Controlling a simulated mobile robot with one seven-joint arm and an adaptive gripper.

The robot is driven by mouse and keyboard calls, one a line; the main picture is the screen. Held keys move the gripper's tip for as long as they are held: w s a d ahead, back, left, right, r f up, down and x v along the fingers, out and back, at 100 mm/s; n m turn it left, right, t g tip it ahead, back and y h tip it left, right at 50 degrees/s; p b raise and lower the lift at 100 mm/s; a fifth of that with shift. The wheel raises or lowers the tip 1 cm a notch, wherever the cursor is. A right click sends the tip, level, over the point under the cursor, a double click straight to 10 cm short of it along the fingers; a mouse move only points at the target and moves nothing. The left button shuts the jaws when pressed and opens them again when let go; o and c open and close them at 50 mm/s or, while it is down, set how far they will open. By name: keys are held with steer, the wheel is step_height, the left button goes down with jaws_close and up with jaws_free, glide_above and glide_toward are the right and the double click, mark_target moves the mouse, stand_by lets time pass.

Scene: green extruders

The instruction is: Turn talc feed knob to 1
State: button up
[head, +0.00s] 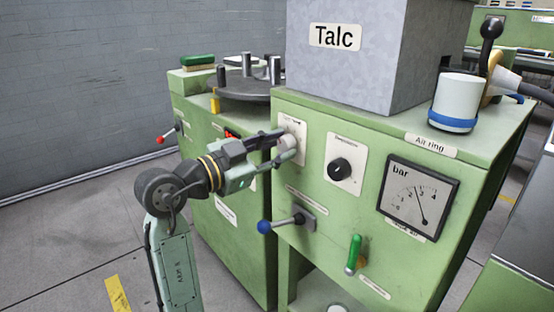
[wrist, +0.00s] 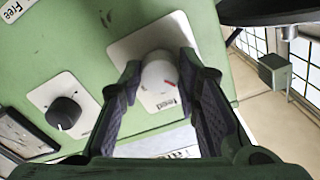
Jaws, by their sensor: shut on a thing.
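The plate's print reads "feed" in the wrist view. My gripper (wrist: 159,84) has one finger on each side of the knob and is shut on it. In the head view my gripper (head: 286,147) reaches the panel from the left, at the plate below the grey Talc hopper (head: 375,60). The fingers partly cover the knob there. The scale numbers cannot be read in either view.
A black knob (head: 340,169) on its own plate sits right of the feed knob. A blue-ended lever (head: 290,222) lies below my gripper. A green lever (head: 354,252) and a bar gauge (head: 418,197) are farther right. Floor to the left is open.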

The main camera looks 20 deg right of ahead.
steer(key=shift+m+b, duration=0.9)
steer(key=shift+m, duration=0.3)
steer(key=o, duration=1.2)
steer(key=shift+c, duration=0.2)
steer(key=v, duration=1.2)
